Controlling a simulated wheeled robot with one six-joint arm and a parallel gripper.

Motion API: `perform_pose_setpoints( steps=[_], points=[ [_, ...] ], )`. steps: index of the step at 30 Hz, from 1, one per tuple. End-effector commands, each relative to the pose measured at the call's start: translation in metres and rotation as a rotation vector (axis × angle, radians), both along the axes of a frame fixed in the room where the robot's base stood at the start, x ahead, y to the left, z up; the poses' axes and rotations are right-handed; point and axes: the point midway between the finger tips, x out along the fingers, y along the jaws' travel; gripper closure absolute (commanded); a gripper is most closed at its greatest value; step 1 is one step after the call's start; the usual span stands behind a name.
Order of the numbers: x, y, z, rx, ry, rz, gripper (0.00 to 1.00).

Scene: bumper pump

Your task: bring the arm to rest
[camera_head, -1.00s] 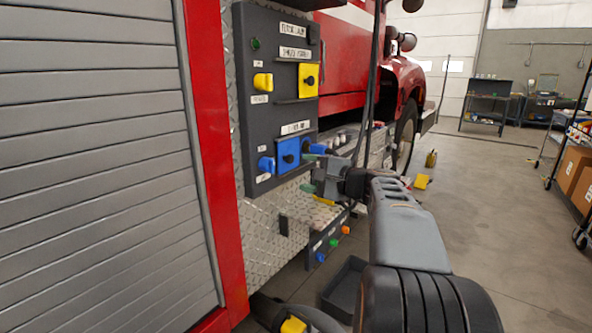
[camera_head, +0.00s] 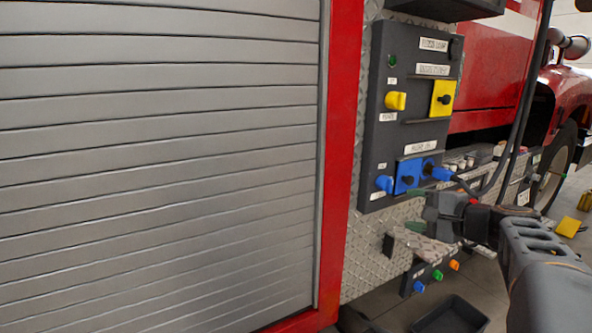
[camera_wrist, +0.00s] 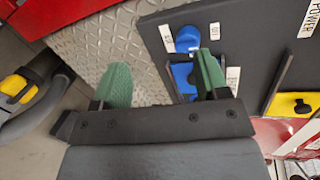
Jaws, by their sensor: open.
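My gripper (camera_head: 416,208) is open, with green fingertips and nothing between them. In the head view it shows just below the blue socket (camera_head: 407,178) on the dark grey panel (camera_head: 400,137). A blue plug (camera_head: 441,174) with a dark cable sits at the right side of that socket. In the wrist view the green fingers (camera_wrist: 163,72) stand wide apart in front of the tread plate and the panel. The right finger hides part of the blue socket (camera_wrist: 182,78) there. I cannot tell whether that finger touches the panel.
The panel also has a yellow knob (camera_head: 396,101), a yellow square socket (camera_head: 443,98) and a blue knob (camera_head: 384,184). A metal step (camera_head: 424,246) juts out below my gripper. A dark tray (camera_head: 450,316) is on the floor. A grey shutter (camera_head: 160,160) fills the left.

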Motion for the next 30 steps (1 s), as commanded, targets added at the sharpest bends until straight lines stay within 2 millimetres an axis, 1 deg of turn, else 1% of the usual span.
perform_pose_setpoints(
  steps=[1, 2, 3, 5, 6, 8, 9, 10, 12, 15, 18, 21, 24, 30],
  points=[
    [-0.007, 0.028, 0.019, -0.074, 0.056, 0.061, 0.32],
    [-0.013, 0.042, 0.019, -0.126, 0.094, 0.098, 0.32],
    [-0.022, 0.061, 0.018, -0.205, 0.144, 0.149, 0.32],
    [-0.040, 0.087, 0.016, -0.331, 0.213, 0.231, 0.32],
    [-0.053, 0.101, 0.015, -0.419, 0.252, 0.289, 0.32],
    [-0.073, 0.117, 0.014, -0.555, 0.299, 0.371, 0.32],
    [-0.087, 0.125, 0.014, -0.645, 0.324, 0.424, 0.32],
    [-0.096, 0.129, 0.014, -0.712, 0.339, 0.463, 0.32],
    [-0.117, 0.136, 0.015, -0.861, 0.361, 0.548, 0.32],
    [-0.140, 0.139, 0.019, -1.051, 0.371, 0.650, 0.32],
    [-0.156, 0.138, 0.023, -1.200, 0.364, 0.729, 0.32],
    [-0.166, 0.136, 0.025, -1.306, 0.354, 0.782, 0.32],
    [-0.171, 0.135, 0.025, -1.369, 0.344, 0.813, 0.32],
    [-0.173, 0.133, 0.023, -1.403, 0.339, 0.829, 0.32]
  ],
)
